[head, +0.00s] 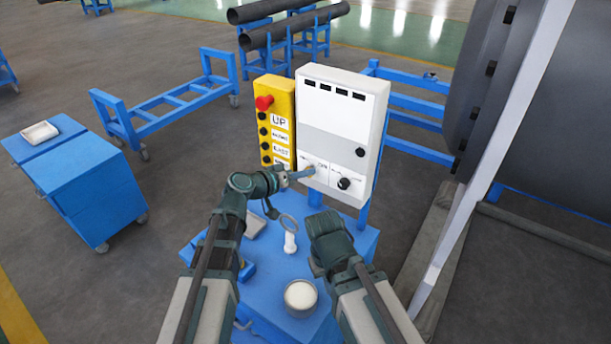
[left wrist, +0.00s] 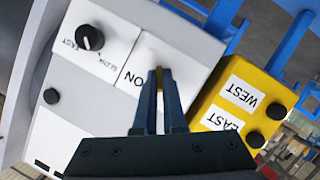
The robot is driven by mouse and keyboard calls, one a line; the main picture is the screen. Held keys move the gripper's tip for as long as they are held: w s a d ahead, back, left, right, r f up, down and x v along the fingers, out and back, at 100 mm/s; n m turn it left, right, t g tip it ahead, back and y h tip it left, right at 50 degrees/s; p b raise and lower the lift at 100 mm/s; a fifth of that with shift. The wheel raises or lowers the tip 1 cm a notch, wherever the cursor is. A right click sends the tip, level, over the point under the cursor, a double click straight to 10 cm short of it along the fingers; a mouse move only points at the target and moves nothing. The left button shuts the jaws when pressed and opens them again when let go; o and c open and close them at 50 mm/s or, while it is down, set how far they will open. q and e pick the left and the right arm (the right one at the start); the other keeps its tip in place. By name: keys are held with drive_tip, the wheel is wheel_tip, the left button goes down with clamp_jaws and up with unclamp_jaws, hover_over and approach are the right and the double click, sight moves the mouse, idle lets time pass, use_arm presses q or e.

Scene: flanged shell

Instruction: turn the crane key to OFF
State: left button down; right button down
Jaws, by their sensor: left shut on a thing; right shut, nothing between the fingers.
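The white control box (head: 340,125) stands upright at the far side of the blue table. Its lower panel carries a label plate with a black knob (head: 344,183), also seen in the left wrist view (left wrist: 90,37). My left gripper (head: 311,171) reaches the plate left of that knob. In the left wrist view its fingers (left wrist: 160,85) are shut on the crane key (left wrist: 159,76), a thin brassy sliver between the tips. The word ON shows beside it; the rest of the plate there is covered. My right gripper (head: 328,243) is shut and empty above the table, its fingertips mostly hidden.
A yellow button box (head: 275,120) with a red knob stands close left of the control box. A white tub (head: 300,295) and a ring-topped white item (head: 289,235) are on the blue table (head: 362,238). A large dark cylinder (head: 555,120) fills the right.

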use_arm(q)
drive_tip(key=shift+f+n+h+b, duration=0.15)
drive_tip(key=shift+n+h+b, duration=0.2)
drive_tip(key=shift+n, duration=0.15)
use_arm(e)
drive_tip(key=shift+f, duration=0.55)
use_arm(q)
drive_tip(key=c, duration=1)
unclamp_jaws()
